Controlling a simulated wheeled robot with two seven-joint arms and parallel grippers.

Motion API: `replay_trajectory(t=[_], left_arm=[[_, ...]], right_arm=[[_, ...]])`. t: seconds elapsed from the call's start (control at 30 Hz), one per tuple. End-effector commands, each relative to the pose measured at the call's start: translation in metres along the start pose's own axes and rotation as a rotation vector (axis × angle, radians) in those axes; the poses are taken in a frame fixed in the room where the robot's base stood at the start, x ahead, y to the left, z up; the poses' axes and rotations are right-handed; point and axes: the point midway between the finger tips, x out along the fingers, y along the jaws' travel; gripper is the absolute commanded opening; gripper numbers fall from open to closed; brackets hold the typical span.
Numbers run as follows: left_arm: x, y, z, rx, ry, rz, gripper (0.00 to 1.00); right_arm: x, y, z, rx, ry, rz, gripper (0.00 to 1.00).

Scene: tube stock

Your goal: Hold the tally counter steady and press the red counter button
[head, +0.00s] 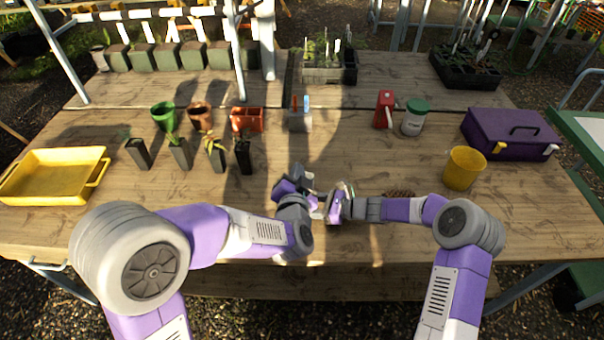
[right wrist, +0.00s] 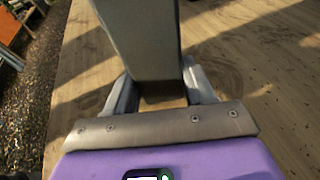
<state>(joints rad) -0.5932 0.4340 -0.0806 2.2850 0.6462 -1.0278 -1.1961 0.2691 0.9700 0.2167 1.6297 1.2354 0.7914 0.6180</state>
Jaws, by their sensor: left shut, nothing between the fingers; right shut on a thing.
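My right gripper (head: 319,208) is near the front middle of the table, shut on a dark grey block-like thing (right wrist: 140,40). That thing stands up between its fingers in the right wrist view. It is probably the tally counter, but I cannot make out its face. No red button shows in either view. My left gripper (head: 308,183) is shut and empty, close beside the right gripper in the head view. The two grippers overlap there, and I cannot tell whether the left one touches the held thing.
A yellow tray (head: 50,188) is at the left; several small pots with plants stand at back left. A yellow cup (head: 464,168) and purple toolbox (head: 510,133) are at the right. A red object (head: 384,109) and green-lidded jar (head: 415,117) stand behind.

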Motion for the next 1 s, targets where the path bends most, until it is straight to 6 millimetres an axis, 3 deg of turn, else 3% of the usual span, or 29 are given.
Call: replay_trajectory(t=[0.1, 0.13, 0.3, 0.67, 0.77, 1.0], left_arm=[[0.000, 0.000, 0.000, 0.000, 0.000, 0.000, 0.00], [0.000, 0.000, 0.000, 0.000, 0.000, 0.000, 0.00], [0.000, 0.000, 0.000, 0.000, 0.000, 0.000, 0.00], [0.000, 0.000, 0.000, 0.000, 0.000, 0.000, 0.00], [0.000, 0.000, 0.000, 0.000, 0.000, 0.000, 0.00], [0.000, 0.000, 0.000, 0.000, 0.000, 0.000, 0.00]], right_arm=[[0.000, 0.000, 0.000, 0.000, 0.000, 0.000, 0.37], [0.000, 0.000, 0.000, 0.000, 0.000, 0.000, 0.57], [0.000, 0.000, 0.000, 0.000, 0.000, 0.000, 0.83], [-0.005, -0.001, 0.000, -0.001, 0.000, -0.002, 0.83], [-0.017, -0.001, 0.000, 0.000, 0.001, -0.004, 0.83], [-0.068, -0.001, 0.000, -0.002, 0.002, -0.005, 0.83]])
